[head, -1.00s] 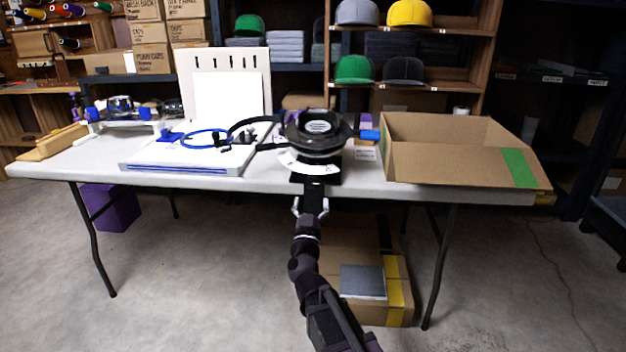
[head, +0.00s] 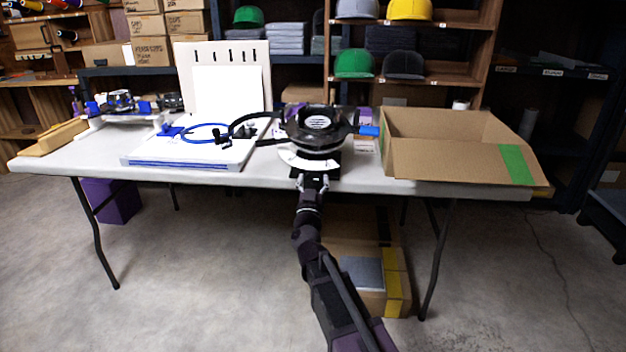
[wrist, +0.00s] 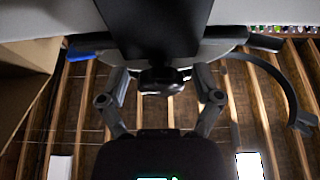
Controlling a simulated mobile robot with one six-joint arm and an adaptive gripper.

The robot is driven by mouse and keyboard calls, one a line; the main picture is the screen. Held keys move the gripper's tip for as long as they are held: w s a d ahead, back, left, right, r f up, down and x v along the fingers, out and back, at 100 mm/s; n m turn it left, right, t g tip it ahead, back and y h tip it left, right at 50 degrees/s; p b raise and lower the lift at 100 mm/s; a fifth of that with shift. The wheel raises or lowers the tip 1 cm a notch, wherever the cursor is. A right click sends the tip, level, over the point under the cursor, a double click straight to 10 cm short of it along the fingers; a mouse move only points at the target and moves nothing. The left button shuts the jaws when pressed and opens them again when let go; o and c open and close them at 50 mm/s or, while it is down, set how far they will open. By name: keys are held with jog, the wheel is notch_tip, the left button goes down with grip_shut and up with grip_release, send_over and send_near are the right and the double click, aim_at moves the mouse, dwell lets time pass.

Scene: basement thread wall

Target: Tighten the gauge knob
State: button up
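The hat gauge (head: 318,125) is a black round fixture with a white curved scale (head: 308,161) at its front, near the front edge of the white table (head: 60,161). Its dark base also fills the top middle of the wrist view (wrist: 155,25). A small black knob (wrist: 163,80) shows under that base in the wrist view. My gripper (head: 313,184) is at the table's front edge, just below the gauge. In the wrist view its two fingers (wrist: 163,84) stand apart, one on each side of the knob, with gaps between. The knob is too small to make out in the head view.
An open cardboard box (head: 445,160) with green tape stands right of the gauge. A white board with a blue hoop (head: 205,133) is on the left. A taped carton (head: 375,255) sits under the table. The floor in front is clear.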

jog(key=c, duration=0.7)
jog(key=shift+m+h, duration=0.6)
jog(key=shift+m, duration=0.6)
jog(key=shift+c, duration=0.2)
jog(key=o, duration=1.2)
jog(key=shift+c, duration=0.2)
jog(key=shift+n, duration=0.5)
